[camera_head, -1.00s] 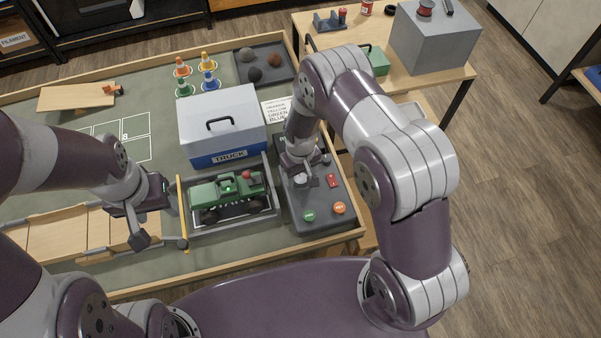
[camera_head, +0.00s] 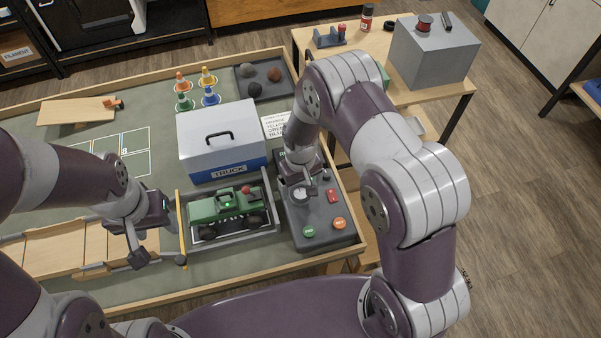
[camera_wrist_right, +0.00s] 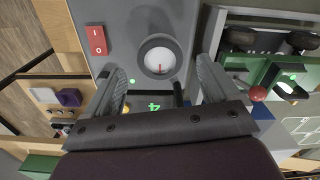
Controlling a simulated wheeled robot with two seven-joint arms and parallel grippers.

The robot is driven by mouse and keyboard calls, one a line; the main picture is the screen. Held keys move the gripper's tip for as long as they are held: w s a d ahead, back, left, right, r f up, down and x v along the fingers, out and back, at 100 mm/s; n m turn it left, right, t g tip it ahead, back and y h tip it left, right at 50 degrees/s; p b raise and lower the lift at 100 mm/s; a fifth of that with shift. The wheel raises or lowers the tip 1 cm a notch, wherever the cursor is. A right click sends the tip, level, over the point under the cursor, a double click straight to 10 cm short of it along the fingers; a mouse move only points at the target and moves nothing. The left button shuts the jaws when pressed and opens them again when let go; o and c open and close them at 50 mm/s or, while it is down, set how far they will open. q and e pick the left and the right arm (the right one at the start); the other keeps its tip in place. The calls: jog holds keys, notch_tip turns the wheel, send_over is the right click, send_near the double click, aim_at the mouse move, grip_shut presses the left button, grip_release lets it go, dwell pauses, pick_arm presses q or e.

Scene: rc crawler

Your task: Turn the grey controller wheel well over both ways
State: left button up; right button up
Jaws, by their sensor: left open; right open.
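The dark grey controller (camera_head: 325,228) stands at the table's right end, with a green button (camera_head: 309,231), an orange button (camera_head: 339,223) and a red switch (camera_head: 332,195). Its round white dial with a red needle (camera_wrist_right: 160,57) shows in the right wrist view. I cannot clearly make out the grey wheel; my right gripper and wrist cover part of the controller. My right gripper (camera_wrist_right: 160,68) is open over the controller, fingers on either side of the dial in that view. I cannot tell whether it touches anything. My left gripper (camera_head: 160,257) is open beside the yellow bar (camera_head: 181,225).
A green truck (camera_head: 225,206) sits in a grey tray left of the controller. A grey and blue truck case (camera_head: 220,145) stands behind it. A wooden ramp (camera_head: 60,250) lies at left. A side table with a grey box (camera_head: 432,55) is at the back right.

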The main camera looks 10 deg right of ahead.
aim_at(300, 192)
notch_tip(300, 192, up, 10)
jog(key=b, duration=0.1)
jog(key=shift+f, duration=0.1)
dwell(0.3)
jog(key=s+d+r, duration=0.2)
jog(key=s+r, duration=0.1)
jog(key=s, duration=0.1)
jog(key=s+d+r+m+t, duration=0.1)
jog(key=s+d+r, duration=0.1)
jog(key=s, duration=0.3)
jog(key=s+d+r+m, duration=0.1)
jog(key=s+d+r, duration=0.1)
jog(key=s+r, duration=0.1)
jog(key=shift+s+r, duration=0.35)
jog(key=shift+s, duration=0.55)
jog(key=shift+s, duration=0.15)
dwell(1.3)
